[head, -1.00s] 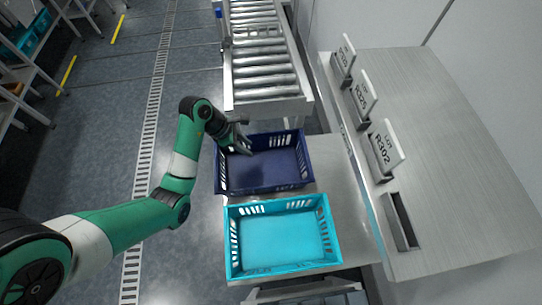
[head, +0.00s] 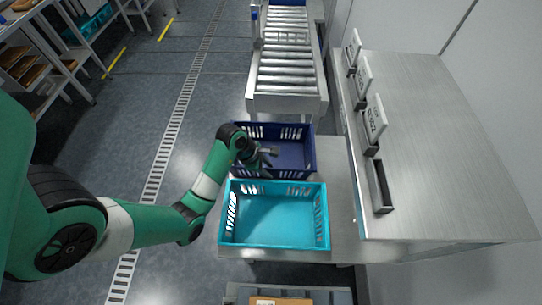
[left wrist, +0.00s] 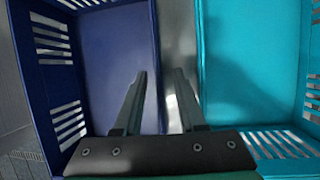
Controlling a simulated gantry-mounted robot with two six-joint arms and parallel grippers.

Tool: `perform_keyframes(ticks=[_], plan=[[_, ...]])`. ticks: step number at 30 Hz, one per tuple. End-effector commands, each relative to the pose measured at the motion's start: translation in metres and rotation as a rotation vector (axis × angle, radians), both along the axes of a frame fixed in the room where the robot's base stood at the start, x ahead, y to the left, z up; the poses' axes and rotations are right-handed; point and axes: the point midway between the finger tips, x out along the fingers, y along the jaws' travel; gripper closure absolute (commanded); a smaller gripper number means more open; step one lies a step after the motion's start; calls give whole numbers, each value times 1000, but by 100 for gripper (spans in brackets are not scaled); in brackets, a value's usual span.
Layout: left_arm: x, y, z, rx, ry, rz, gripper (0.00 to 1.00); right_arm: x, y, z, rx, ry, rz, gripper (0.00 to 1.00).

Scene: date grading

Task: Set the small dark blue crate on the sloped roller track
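The dark blue crate (head: 304,163) stands on a grey bench, just in front of the roller track (head: 287,78). The track is metal, with several rollers, and runs away to the back. My left gripper (head: 270,157) is over the blue crate's left near part. In the left wrist view the open fingers (left wrist: 160,75) straddle the line of the blue crate's wall (left wrist: 155,50). One finger is over the crate's inside and the other over the strip beside the turquoise crate. Contact with the wall cannot be told. My right gripper is not in view.
A turquoise crate (head: 278,246), empty, stands close in front of the blue one. A metal counter (head: 440,150) with several upright cards is at the right. A brown item (head: 280,300) lies at the bottom edge. Shelves stand at the far left. Open floor lies left of the bench.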

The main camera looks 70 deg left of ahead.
Motion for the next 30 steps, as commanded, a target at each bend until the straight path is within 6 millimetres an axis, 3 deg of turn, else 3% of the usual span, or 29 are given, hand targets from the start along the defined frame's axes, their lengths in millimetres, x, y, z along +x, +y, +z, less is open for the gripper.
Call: perform_keyframes(ticks=[4,9,12,20,27,30], plan=[[2,0,-7,0,0,0,60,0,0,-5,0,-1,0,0],[14,3,-37,0,0,-1,60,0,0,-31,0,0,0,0],[19,1,-47,0,0,-1,60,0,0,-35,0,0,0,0],[22,1,-47,0,-1,0,60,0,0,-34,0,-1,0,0],[21,1,-47,0,-1,0,100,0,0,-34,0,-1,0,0],[21,1,-47,0,0,0,100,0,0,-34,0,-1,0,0]])
